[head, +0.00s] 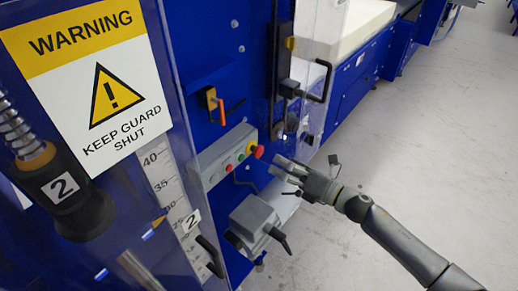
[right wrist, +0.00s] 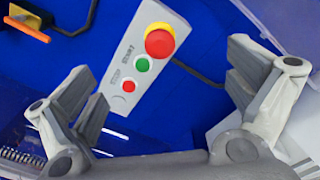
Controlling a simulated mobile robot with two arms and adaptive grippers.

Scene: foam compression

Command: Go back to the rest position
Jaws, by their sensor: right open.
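My right gripper (head: 285,170) reaches in from the lower right in the head view, beside the blue machine (head: 207,66). In the right wrist view its fingers (right wrist: 168,92) are spread wide with nothing between them. A grey control box (right wrist: 136,62) with a red knob on a yellow base (right wrist: 160,40), a green button (right wrist: 142,64) and a smaller red button (right wrist: 128,86) lies beyond the fingers. The same control box (head: 215,160) is left of the gripper in the head view, with a gap between them. My left gripper is out of view.
A clear guard with a warning sign (head: 88,75) stands at the left. A grey box with a black handle (head: 252,220) sits below the control box. A black door handle (head: 322,82) sticks out above the gripper. Grey floor (head: 425,140) at the right is clear.

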